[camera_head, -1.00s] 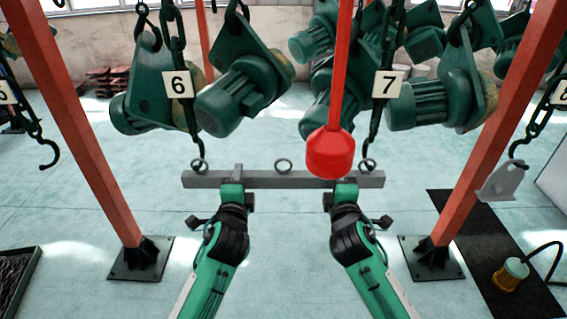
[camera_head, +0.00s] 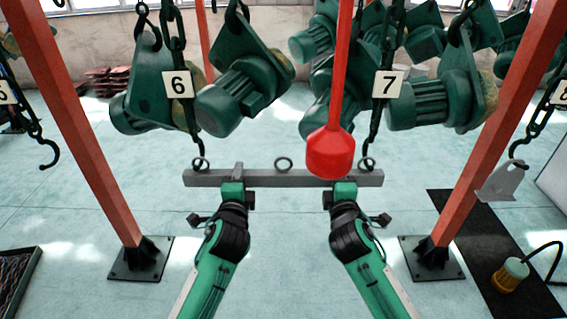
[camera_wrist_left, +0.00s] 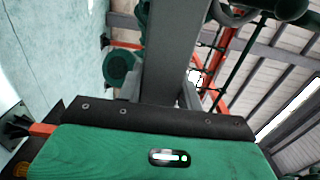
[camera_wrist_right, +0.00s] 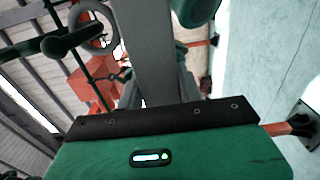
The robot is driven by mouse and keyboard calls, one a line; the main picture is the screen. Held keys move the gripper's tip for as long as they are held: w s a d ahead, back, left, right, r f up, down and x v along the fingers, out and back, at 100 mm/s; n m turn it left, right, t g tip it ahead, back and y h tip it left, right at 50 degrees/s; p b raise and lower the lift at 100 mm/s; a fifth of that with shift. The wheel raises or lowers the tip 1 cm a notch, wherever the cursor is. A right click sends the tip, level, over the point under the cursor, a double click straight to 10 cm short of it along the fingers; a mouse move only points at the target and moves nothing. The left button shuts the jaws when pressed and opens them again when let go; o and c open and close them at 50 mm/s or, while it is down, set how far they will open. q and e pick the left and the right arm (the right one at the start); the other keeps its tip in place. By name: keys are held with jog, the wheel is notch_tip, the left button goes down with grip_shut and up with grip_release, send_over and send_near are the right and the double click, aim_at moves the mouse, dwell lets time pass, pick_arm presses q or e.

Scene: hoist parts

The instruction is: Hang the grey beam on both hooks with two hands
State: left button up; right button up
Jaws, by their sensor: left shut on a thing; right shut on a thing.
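The grey beam (camera_head: 284,179) is held level in the air by both grippers, with ring eyes on its top. The left ring (camera_head: 200,164) is at the lower end of the number 6 chain (camera_head: 178,84). The right ring (camera_head: 367,164) is at the lower end of the number 7 chain (camera_head: 388,84). Whether either hook passes through its ring is too small to tell. My left gripper (camera_head: 237,178) is shut on the beam left of its middle. My right gripper (camera_head: 345,182) is shut on it right of its middle. The beam fills the middle of both wrist views (camera_wrist_left: 170,60) (camera_wrist_right: 146,60).
A red pendant (camera_head: 330,153) hangs in front of the beam's right half. Green hoist motors (camera_head: 235,95) hang above. Red posts (camera_head: 85,140) (camera_head: 500,130) stand at both sides. An empty hook (camera_head: 49,155) hangs far left; a grey plate (camera_head: 502,182) hangs at right.

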pick_arm(q)
jog(key=shift+f, duration=0.4)
pick_arm(e)
jog(key=shift+f, duration=0.4)
dwell(0.8)
pick_arm(q)
jog(key=o, duration=1.1)
pick_arm(e)
jog(key=o, duration=1.1)
pick_arm(q)
jog(key=shift+o, duration=0.4)
jog(key=shift+o, duration=1.1)
pick_arm(e)
jog(key=o, duration=0.3)
